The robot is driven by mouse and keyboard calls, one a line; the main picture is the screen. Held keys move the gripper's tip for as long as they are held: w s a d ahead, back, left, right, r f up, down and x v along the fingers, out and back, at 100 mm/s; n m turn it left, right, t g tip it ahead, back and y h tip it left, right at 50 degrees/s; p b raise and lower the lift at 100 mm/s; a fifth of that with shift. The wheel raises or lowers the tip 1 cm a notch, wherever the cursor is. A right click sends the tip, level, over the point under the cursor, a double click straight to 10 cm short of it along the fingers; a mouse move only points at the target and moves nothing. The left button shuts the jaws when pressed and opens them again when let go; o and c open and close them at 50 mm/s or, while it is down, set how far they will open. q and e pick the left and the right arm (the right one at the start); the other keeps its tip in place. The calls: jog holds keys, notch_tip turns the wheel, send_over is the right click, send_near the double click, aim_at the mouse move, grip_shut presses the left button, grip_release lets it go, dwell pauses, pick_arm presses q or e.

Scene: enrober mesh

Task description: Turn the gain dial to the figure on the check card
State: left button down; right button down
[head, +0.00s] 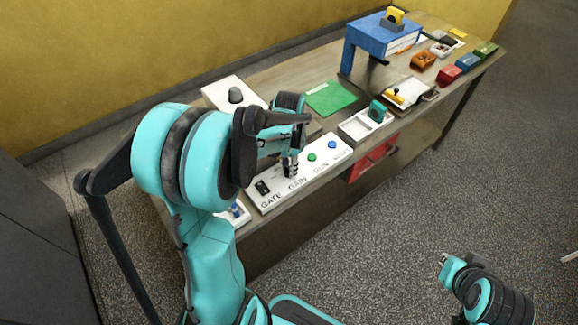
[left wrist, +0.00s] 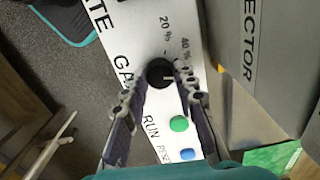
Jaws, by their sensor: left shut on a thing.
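The gain dial (left wrist: 158,73) is a round black knob on the white control panel (left wrist: 133,58), with a pale line pointing toward picture right in the left wrist view. Figures 20 % and 40 % are printed beside it; other figures are hidden or unreadable. My left gripper (left wrist: 163,82) has a finger on each side of the dial and is shut on it. In the head view my left gripper (head: 290,167) reaches down to the panel (head: 339,156) and covers the dial. My right gripper (head: 446,262) hangs over the floor, its jaws unclear. I cannot make out the check card.
A green button (head: 312,157) and a blue button (head: 332,145) sit beside the dial. A white tray (head: 352,129) and a blue stand (head: 376,40) are farther right.

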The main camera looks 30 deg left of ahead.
pick_arm(q)
jog(key=shift+m, duration=0.7)
jog(key=c, duration=1.2)
grip_release()
notch_tip(320, 180, up, 12)
